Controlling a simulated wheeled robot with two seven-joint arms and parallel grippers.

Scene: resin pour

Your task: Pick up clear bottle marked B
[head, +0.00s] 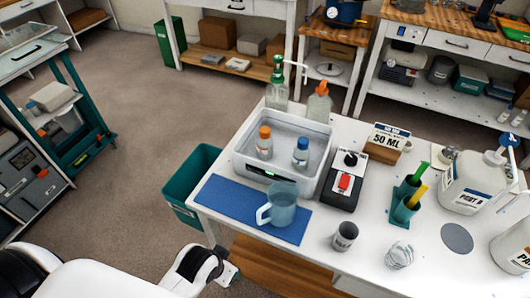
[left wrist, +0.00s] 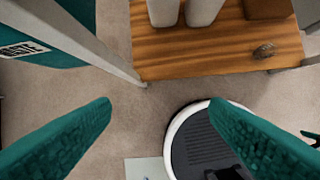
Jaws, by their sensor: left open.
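Two small clear bottles stand in a white water bath (head: 240,150) on the table, one with an orange cap (head: 264,143) and one with a blue cap (head: 301,154). Their labels are too small to read, so I cannot tell which is marked B. The left wrist view shows neither bottle. My left gripper (left wrist: 160,106) is open and empty, with both teal fingers spread over the floor. In the head view its arm is low at the front, apart from the bottles; its fingers cannot be made out there. My right gripper is not in view.
A clear jug (head: 281,206) stands on a blue mat (head: 228,198) before the bath. Pump bottles (head: 277,88) stand behind it, a black-and-white device (head: 341,189) to its right. A teal bin (head: 183,190) stands left of the table. A wooden shelf (left wrist: 200,52) is below.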

